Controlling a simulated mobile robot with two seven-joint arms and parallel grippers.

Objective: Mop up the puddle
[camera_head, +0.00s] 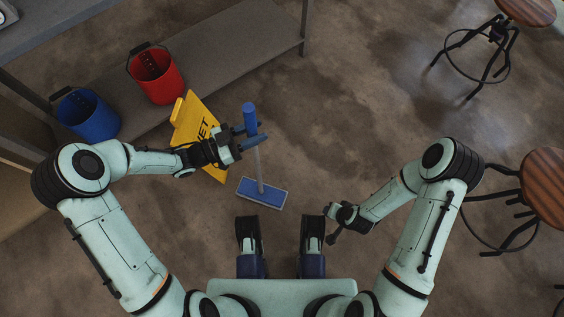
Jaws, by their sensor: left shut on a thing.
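A mop stands upright on the floor, with a blue grip (250,118) at the top, a thin pale pole and a flat blue head (262,193). My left gripper (246,138) is shut on the mop at its blue grip. The mop's head appears to rest on the floor in front of my base. My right gripper (332,226) hangs low at the right of my base, apart from the mop; its fingers are too small to read. A darker, damp-looking patch (340,145) lies on the floor right of the mop; its edges are unclear.
A yellow wet-floor sign (202,128) stands just left of the mop, close to my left gripper. A red bucket (156,78) and a blue bucket (88,117) stand by the grey shelf (235,45). Stools (552,185) stand at the right. The middle floor is clear.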

